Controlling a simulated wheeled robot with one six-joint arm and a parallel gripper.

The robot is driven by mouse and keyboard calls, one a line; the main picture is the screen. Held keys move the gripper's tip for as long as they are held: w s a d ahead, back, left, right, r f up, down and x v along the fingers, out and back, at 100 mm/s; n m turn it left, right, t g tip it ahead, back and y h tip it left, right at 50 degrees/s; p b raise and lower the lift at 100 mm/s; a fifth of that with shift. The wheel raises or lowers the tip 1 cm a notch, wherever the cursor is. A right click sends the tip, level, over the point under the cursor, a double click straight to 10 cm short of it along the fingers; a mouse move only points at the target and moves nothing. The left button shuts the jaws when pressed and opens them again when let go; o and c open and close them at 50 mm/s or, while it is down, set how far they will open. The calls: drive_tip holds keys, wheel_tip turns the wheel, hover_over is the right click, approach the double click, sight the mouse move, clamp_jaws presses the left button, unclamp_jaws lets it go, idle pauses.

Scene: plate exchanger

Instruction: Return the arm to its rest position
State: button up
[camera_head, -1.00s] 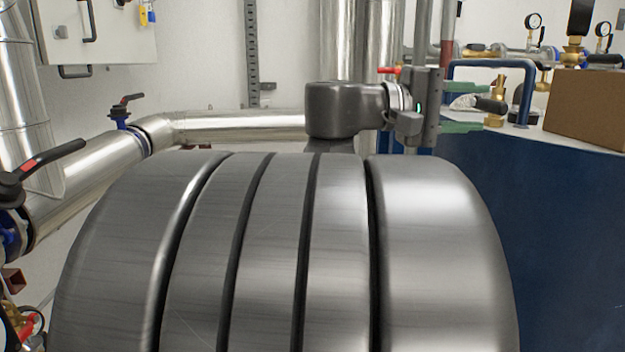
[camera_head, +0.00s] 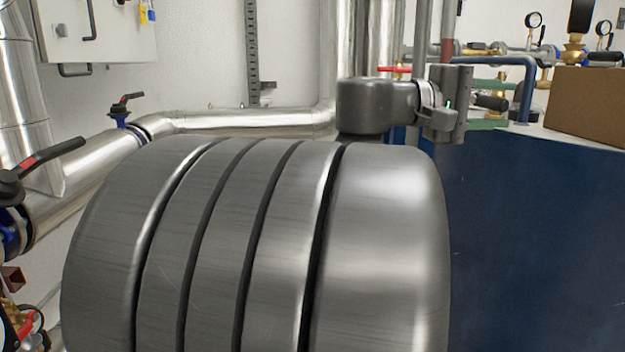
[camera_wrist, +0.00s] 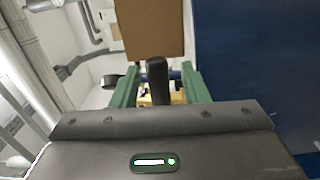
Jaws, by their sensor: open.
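My gripper (camera_head: 508,105) is in the upper right of the head view, above the left end of the blue unit's top. Its two green fingers are apart, and it also shows in the wrist view (camera_wrist: 161,88). A black handle (camera_head: 490,103) appears between the fingers, also in the wrist view (camera_wrist: 157,75). I cannot tell whether it touches them. My arm's large ribbed grey section fills the lower middle of the head view and hides what lies behind it.
A cardboard box (camera_head: 588,108) stands on the blue unit (camera_head: 530,220) at right. Gauges and brass fittings (camera_head: 573,52) are behind it. Silver pipes (camera_head: 240,123) with black-handled valves (camera_head: 50,160) run along the left and back. A white wall cabinet (camera_head: 100,45) hangs upper left.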

drive_tip(key=s+a+p, duration=0.1)
drive_tip(key=a+p, duration=0.1)
drive_tip(key=a, duration=1.2)
drive_tip(key=d, duration=0.4)
drive_tip(key=d+b, duration=0.1)
drive_tip(key=d, duration=0.4)
drive_tip(key=w+d+b, duration=0.1)
drive_tip(key=d, duration=0.4)
drive_tip(key=shift+d, duration=0.15)
drive_tip(key=shift+r+p, duration=0.4)
drive_tip(key=shift+p, duration=0.25)
drive_tip(key=shift+r+n+p, duration=0.2)
drive_tip(key=shift+n+p, duration=0.4)
drive_tip(key=shift+p, duration=0.05)
drive_tip(key=shift+f+n, duration=0.1)
drive_tip(key=shift+n, duration=0.2)
